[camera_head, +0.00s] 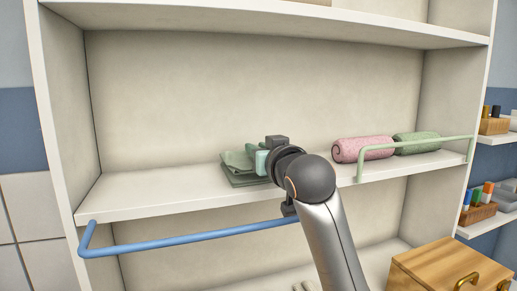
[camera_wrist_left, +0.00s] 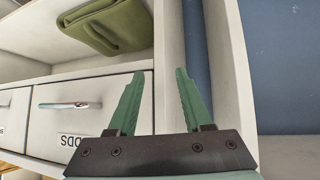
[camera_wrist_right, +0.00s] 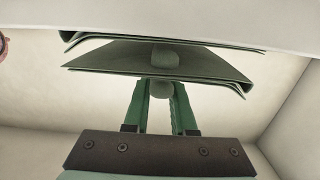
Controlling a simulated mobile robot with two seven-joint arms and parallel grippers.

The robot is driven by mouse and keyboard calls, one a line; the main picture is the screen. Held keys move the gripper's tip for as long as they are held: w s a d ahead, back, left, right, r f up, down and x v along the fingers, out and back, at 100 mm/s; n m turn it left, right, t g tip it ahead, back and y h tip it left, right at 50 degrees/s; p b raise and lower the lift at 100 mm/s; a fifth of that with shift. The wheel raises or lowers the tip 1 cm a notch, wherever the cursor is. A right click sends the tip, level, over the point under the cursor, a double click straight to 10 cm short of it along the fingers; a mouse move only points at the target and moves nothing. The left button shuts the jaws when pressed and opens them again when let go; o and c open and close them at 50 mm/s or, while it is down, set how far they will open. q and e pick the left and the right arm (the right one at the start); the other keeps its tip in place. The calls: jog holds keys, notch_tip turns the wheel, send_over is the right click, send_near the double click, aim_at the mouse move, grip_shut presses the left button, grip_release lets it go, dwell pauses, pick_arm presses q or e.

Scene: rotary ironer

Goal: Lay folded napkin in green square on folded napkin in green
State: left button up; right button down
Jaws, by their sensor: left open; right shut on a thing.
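My right gripper (camera_head: 263,161) is over the shelf, shut on a folded green napkin (camera_wrist_right: 110,57). In the right wrist view its fingers (camera_wrist_right: 161,88) pinch the napkin near its middle, and its sides slope away. A second folded green napkin (camera_wrist_right: 100,37) lies against the white shelf, close to the held one; whether they touch I cannot tell. In the head view the green cloth (camera_head: 238,165) shows left of the gripper, partly hidden by it. My left gripper (camera_wrist_left: 160,78) is open and empty in the left wrist view, outside the head view.
A pink roll (camera_head: 362,149) and a green roll (camera_head: 416,142) lie right on the shelf (camera_head: 130,196) behind a green rail (camera_head: 361,165). A blue rail (camera_head: 190,239) runs below. An olive folded cloth (camera_wrist_left: 108,25) sits above white drawers (camera_wrist_left: 85,105). The shelf's left part is clear.

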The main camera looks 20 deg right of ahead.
jog(key=shift+f, duration=0.2)
jog(key=c, duration=0.7)
grip_release()
jog(key=shift+o, duration=0.2)
